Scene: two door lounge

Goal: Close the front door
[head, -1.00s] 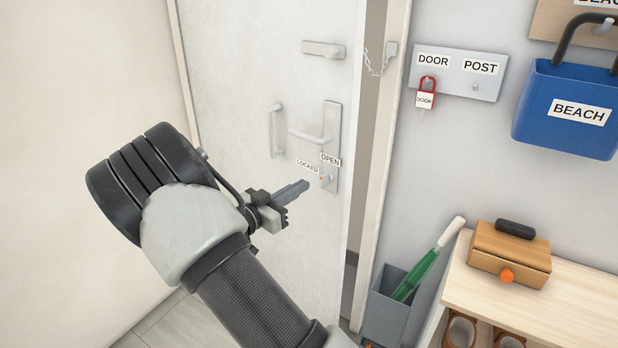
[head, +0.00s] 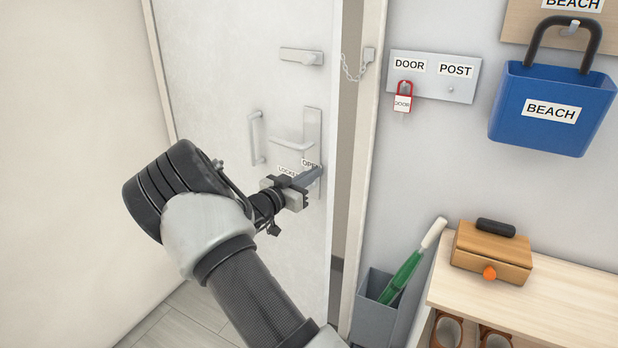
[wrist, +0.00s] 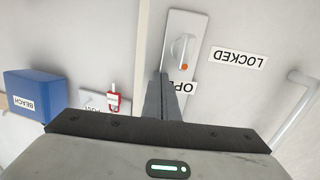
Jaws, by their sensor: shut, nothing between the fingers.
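The white front door (head: 220,90) stands ajar, with a dark gap between its right edge and the frame (head: 366,150). It carries a lever handle (head: 290,143) on a long plate, a vertical pull bar (head: 256,138) and an upper lock (head: 301,56). My gripper (head: 315,175) is shut and empty at the lower part of the plate, covering part of the OPEN label. In the wrist view, a small turn knob (wrist: 182,52) with an orange mark sits on the plate, just beyond my fingers (wrist: 160,95). Whether they touch the door, I cannot tell.
A door chain (head: 352,68) hangs from the frame. Right of it are a key board (head: 434,88) with a red DOOR tag (head: 403,97), a blue BEACH bag (head: 552,105), a grey bin (head: 378,310) holding a green umbrella (head: 405,272), and a bench (head: 570,300) with a wooden box (head: 490,252).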

